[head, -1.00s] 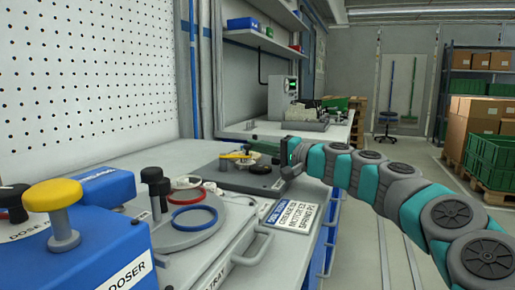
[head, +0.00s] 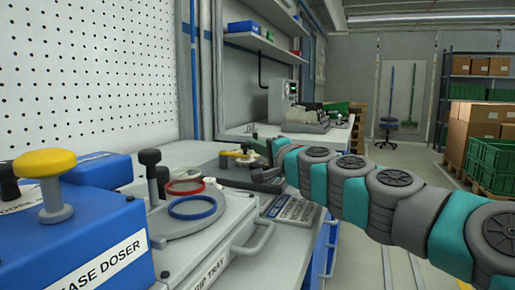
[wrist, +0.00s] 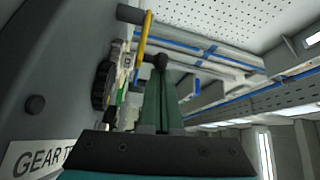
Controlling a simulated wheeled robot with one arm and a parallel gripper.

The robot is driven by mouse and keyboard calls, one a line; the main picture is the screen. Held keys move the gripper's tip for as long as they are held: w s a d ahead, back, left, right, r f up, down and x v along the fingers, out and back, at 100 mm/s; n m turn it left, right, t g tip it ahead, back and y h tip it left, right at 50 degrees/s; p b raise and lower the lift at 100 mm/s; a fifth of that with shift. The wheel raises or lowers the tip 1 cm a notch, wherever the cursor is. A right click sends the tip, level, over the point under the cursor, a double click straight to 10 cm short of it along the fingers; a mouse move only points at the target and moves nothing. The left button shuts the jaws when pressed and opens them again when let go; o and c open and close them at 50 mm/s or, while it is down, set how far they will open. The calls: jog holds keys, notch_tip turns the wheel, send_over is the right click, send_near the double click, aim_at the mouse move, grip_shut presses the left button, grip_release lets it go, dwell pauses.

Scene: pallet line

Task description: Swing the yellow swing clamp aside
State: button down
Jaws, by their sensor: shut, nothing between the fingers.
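The yellow swing clamp (head: 238,154) is on a dark fixture plate on the bench in the head view, small and partly hidden by my arm. In the wrist view its yellow bar (wrist: 143,40) shows just beyond and left of my fingertips. My gripper (wrist: 162,72) is shut, its green fingers together and empty. A dark round knob (wrist: 160,60) shows at the fingertips; I cannot tell whether they touch it. In the head view my gripper (head: 259,147) is at the clamp's right, partly hidden.
A dark toothed gear (wrist: 103,86) lies beside the clamp. Nearer on the bench are a blue doser with a yellow knob (head: 45,162), a red ring (head: 186,187) and a blue ring (head: 193,207). A pegboard wall (head: 90,75) stands at left.

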jog(key=m+h, duration=0.1)
jog(key=s+a+t+h, duration=0.1)
jog(key=shift+s+r+m+h, duration=0.1)
jog(key=shift+s+m+h, duration=0.2)
jog(key=shift+m, duration=0.1)
jog(key=shift+s+a+p, duration=0.5)
jog(key=shift+s+a, duration=0.05)
jog(key=shift+s, duration=0.2)
